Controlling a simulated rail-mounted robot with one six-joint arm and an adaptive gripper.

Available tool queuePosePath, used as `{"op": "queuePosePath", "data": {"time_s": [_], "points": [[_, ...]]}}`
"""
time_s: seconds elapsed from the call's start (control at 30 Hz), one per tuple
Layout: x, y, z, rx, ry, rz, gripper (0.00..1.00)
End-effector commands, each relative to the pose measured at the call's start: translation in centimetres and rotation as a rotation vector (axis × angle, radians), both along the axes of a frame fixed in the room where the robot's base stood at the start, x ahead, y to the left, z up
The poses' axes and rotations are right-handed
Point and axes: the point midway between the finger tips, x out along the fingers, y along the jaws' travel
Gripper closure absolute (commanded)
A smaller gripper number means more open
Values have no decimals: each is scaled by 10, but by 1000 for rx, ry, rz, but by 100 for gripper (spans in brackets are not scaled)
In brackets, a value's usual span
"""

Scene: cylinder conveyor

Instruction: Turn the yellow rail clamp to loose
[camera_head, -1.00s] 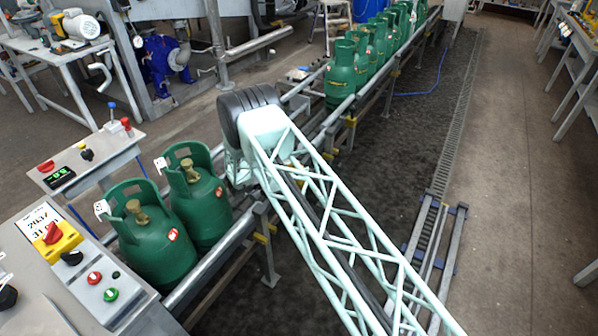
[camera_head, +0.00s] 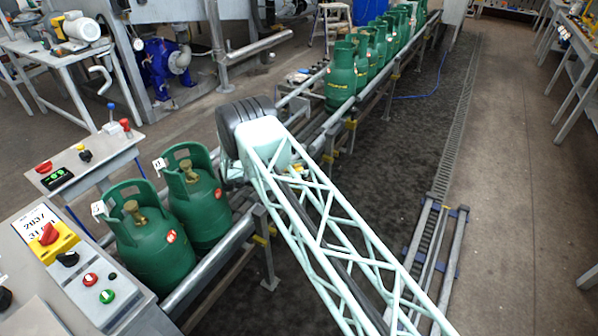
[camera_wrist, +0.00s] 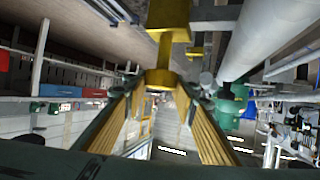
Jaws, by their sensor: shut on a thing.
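The yellow rail clamp (camera_wrist: 168,18) is at the top middle of the wrist view. The two fingers, with yellow ribbed inner faces, come up from the lower left and lower right and are shut on this end. I cannot read from this view whether the clamp stands tight or loose. In the head view my arm and its dark wrist hide the gripper and the clamp it holds.
Two green cylinders (camera_head: 155,245) stand on the near conveyor, left of my arm. Several more (camera_head: 340,78) stand in a row farther along. A control panel (camera_head: 90,280) is at lower left. A large grey pipe (camera_wrist: 262,35) passes close right of the clamp.

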Motion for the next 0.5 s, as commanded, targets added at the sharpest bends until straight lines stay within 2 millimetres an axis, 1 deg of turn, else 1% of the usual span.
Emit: {"op": "queuePosePath", "data": {"time_s": [0.03,0.17,0.2,0.5], "points": [[1,0,2,0,-2,1,73],[1,0,1,0,-1,0,61],[1,0,1,0,-1,0,60],[0,0,1,-1,-1,0,60]]}}
